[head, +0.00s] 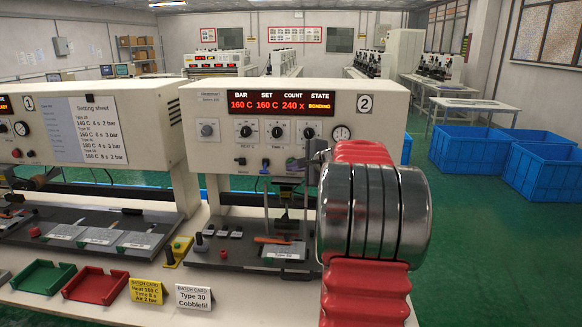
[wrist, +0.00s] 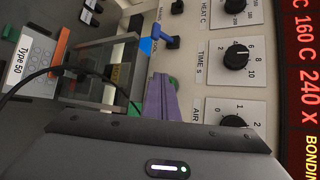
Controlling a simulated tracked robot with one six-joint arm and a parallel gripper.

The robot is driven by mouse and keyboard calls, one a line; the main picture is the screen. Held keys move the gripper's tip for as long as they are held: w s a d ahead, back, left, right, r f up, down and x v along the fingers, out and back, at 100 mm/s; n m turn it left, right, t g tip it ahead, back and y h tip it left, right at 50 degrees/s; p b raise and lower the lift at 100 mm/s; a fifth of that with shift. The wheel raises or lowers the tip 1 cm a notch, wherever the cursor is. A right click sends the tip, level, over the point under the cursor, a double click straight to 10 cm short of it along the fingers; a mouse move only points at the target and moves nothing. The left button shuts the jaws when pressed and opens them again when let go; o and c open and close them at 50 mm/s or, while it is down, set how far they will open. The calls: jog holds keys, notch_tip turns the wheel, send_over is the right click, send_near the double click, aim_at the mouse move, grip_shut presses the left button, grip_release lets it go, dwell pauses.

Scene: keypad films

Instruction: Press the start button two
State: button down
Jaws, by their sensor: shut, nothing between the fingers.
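Machine two (head: 205,105), a cream press with a plate marked 2, stands in the middle of the head view. Its red display (head: 280,103) reads 160 C, 160 C, 240 x and BONDING; part of it shows in the wrist view (wrist: 303,90). My gripper (wrist: 165,88) is shut and empty, with its purple-grey fingertips at the panel below the time and air knobs. A bit of green (wrist: 173,82), perhaps the start button, shows beside the tips. The fingers hide most of it, so I cannot tell whether they touch it.
A blue switch (wrist: 147,45) and a black-knobbed time dial (wrist: 235,55) are close to the fingers. A dark cable (wrist: 60,72) crosses the press opening. Batch cards (head: 195,298), a green tray (head: 42,279) and a red tray (head: 95,284) lie in front.

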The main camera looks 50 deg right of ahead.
jog(key=shift+s+a, duration=0.1)
dwell(0.3)
jog(key=shift+s+a, duration=0.45)
jog(key=shift+a, duration=0.15)
jog(key=s+a, duration=0.1)
jog(key=a, duration=0.1)
jog(key=s+a, duration=0.2)
dwell(0.7)
dwell(0.7)
